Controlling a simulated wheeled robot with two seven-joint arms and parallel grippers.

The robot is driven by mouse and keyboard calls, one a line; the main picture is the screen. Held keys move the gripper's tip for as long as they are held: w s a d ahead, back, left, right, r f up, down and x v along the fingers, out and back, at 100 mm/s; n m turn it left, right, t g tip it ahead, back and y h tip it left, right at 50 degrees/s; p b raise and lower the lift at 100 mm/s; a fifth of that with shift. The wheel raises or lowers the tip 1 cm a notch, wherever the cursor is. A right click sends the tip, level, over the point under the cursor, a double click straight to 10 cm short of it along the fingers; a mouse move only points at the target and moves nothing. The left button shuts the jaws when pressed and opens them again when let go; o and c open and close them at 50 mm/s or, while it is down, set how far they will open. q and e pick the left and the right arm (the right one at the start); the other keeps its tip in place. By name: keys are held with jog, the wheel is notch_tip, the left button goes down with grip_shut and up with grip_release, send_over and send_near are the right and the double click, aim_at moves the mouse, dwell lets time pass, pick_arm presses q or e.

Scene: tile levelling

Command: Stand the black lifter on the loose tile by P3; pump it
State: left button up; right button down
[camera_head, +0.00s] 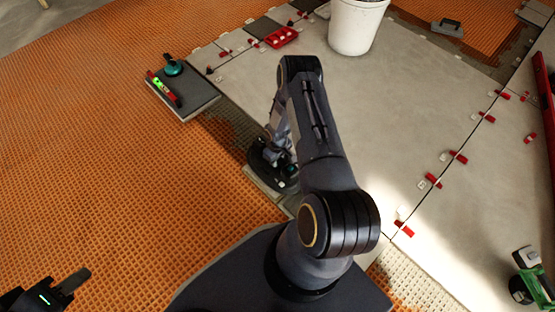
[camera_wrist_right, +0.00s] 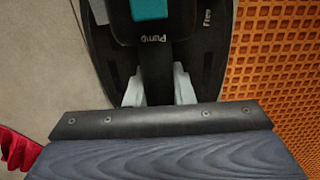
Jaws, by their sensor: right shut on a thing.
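The black lifter (camera_head: 262,170) stands at the edge of the grey tiled area, partly hidden behind my right arm. In the right wrist view the lifter (camera_wrist_right: 212,75) shows a teal part and the words "Pump" and "Free". My right gripper (camera_wrist_right: 160,88) is shut on the lifter's dark middle part, its pale fingertips on either side. A pale strip (camera_head: 262,195) shows at the lifter's near edge; I cannot tell whether it is the loose tile. No P3 mark is readable. My left gripper (camera_head: 75,282) is at the bottom left, away from everything; its jaw opening is unclear.
A dark grey tile (camera_head: 190,103) on the orange mat (camera_head: 110,150) carries a red and green level (camera_head: 162,92) and a teal-topped tool (camera_head: 173,66). A white bucket (camera_head: 355,25), a red tray (camera_head: 281,37) and several red wedges stand on the tiles. A green tool (camera_head: 537,287) is at bottom right.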

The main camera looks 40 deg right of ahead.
jog(key=shift+f+b, duration=0.2)
jog(key=shift+b, duration=0.1)
dwell(0.4)
jog(key=c, duration=1.2)
grip_release()
jog(key=shift+o, duration=0.2)
